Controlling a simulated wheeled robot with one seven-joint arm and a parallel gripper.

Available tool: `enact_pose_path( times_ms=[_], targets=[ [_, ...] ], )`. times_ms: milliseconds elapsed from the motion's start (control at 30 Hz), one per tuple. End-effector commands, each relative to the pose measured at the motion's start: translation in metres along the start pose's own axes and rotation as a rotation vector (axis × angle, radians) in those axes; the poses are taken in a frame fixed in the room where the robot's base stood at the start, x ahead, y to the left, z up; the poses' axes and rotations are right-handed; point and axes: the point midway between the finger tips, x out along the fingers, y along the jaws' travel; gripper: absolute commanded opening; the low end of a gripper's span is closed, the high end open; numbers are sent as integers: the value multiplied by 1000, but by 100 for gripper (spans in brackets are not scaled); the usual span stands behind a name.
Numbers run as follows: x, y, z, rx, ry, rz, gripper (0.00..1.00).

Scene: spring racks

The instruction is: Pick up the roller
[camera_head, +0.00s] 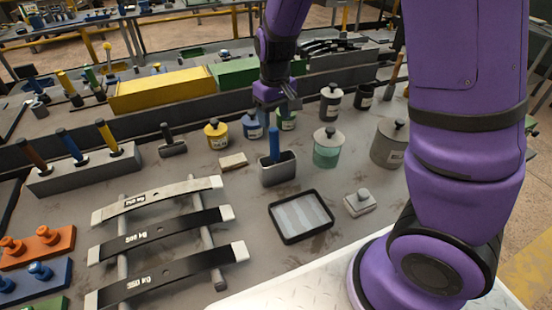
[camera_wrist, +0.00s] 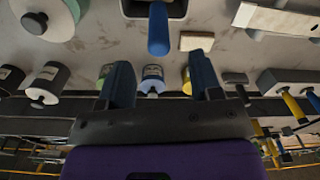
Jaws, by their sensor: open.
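A dark T-shaped tool (camera_head: 172,140), which looks like the roller, lies on the grey bench left of the yellow pot in the head view, its handle pointing up. My gripper (camera_head: 288,102) hangs above the back of the bench, to the right of and apart from that tool. In the wrist view my gripper (camera_wrist: 160,74) has its two fingers spread, with nothing held between them.
A grey holder (camera_head: 278,173) with a blue handle (camera_head: 275,145) stands in mid-bench. Yellow (camera_head: 217,135) and blue (camera_head: 252,128) pots stand behind it. A handled block (camera_head: 67,174) is at left, leaf springs (camera_head: 165,228) and a black-rimmed tray (camera_head: 301,216) in front.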

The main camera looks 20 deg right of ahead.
Motion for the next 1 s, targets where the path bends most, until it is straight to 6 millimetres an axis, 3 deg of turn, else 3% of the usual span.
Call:
enact_pose_path(
  times_ms=[100, 367, 633, 1000],
  targets=[
    [15, 0, 0, 1, -2, 0, 59],
    [32, 1, 0, 1, -2, 0, 59],
    [66, 3, -2, 3, -3, -1, 59],
    [74, 3, -2, 1, 0, -1, 56]
  ],
)
